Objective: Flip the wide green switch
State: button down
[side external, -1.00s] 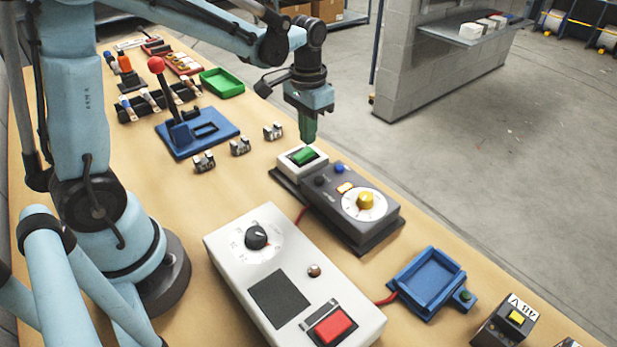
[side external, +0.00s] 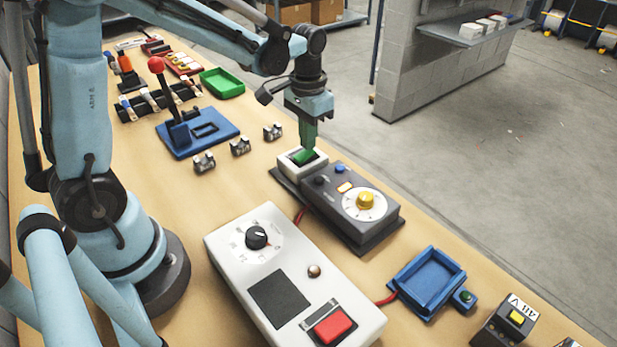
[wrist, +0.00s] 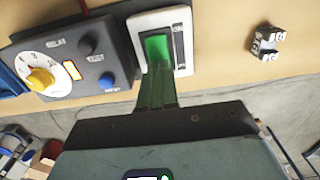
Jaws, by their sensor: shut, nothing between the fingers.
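The wide green switch (side external: 305,157) is a rocker set in a white frame (side external: 291,167) on a dark base, near the bench's far edge in the side view. It also shows in the wrist view (wrist: 158,47), just ahead of my fingertips. My gripper (side external: 307,146) is shut and empty, pointing down, its green fingers at the switch. In the wrist view the fingertips (wrist: 158,68) overlap the near end of the rocker and appear to touch it. They hide part of the switch.
A dark grey box with a yellow knob (side external: 365,200) stands right beside the switch. Small grey clips (side external: 240,146) lie to the left. A white panel with a red switch (side external: 332,325) is in front. A blue lever base (side external: 212,130) stands farther left.

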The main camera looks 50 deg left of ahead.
jog(key=shift+f, duration=0.6)
dwell(0.3)
jog(key=shift+r, duration=3.55)
jog(key=t, duration=0.5)
send_near(307, 153)
jog(key=s+d+r, duration=0.3)
jog(key=shift+s+d+f+t, duration=0.15)
jog(key=shift+s+f+t, duration=0.1)
jog(key=shift+s+t, duration=0.25)
jog(key=shift+s+d+f+t, duration=0.1)
jog(key=shift+s+f+t, duration=0.15)
jog(key=shift+s+t, duration=0.25)
jog(key=shift+w, duration=0.1)
